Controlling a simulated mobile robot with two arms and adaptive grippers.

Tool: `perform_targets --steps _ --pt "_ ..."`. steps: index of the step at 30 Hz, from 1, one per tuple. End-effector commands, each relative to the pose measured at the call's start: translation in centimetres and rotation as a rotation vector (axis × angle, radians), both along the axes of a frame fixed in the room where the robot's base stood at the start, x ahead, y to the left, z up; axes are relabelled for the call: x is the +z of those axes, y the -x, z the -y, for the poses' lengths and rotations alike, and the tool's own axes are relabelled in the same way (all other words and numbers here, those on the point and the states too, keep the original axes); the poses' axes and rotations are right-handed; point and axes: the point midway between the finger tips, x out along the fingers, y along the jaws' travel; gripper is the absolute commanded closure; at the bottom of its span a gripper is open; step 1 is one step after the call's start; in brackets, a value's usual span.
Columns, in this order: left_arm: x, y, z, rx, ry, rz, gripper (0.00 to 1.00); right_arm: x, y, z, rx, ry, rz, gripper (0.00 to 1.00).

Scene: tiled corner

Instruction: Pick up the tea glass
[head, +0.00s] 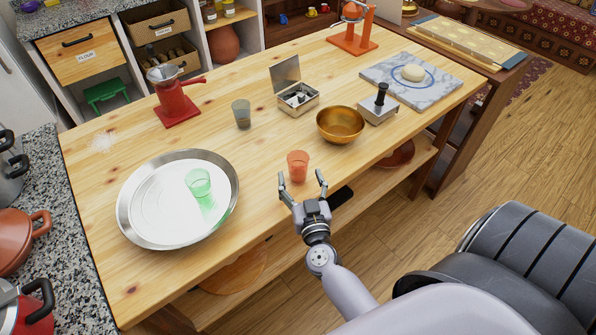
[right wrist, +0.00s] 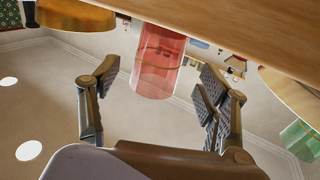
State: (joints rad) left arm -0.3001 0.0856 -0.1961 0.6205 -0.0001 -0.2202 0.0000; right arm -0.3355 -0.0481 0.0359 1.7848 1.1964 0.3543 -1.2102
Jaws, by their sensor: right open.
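A red see-through glass (head: 297,166) stands upright near the table's front edge. My right gripper (head: 301,182) is open and empty just in front of it, its two fingers spread to either side of the near face. In the right wrist view the red glass (right wrist: 158,62) shows upside down, between and beyond the open fingers (right wrist: 160,84), with no contact visible. A green glass (head: 198,183) stands on the round metal tray (head: 128,205) to the left. A grey glass (head: 241,114) stands farther back. My left gripper is not in view.
A brass bowl (head: 340,123) stands behind and right of the red glass, beside a tamper on a metal box (head: 378,108). An open metal tin (head: 298,98) and a red grinder (head: 175,103) are farther back. Bare wood lies between tray and red glass.

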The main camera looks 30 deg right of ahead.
Motion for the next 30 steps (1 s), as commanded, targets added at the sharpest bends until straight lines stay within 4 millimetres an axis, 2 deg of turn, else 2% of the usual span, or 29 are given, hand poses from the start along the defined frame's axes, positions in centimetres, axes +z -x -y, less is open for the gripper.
perform_targets --steps 5,9,17,30 --pt "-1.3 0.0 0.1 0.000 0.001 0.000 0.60 -0.4 -2.5 1.3 0.000 0.000 0.004 0.30" --pt "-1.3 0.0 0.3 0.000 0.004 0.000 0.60 -0.3 -3.9 1.9 0.000 -0.001 0.002 0.30" --pt "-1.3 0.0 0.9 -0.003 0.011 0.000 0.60 -0.2 -4.2 2.0 0.000 0.000 0.000 0.30" --pt "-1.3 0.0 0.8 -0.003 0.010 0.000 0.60 -0.2 -4.2 2.0 0.000 -0.001 0.000 0.58"
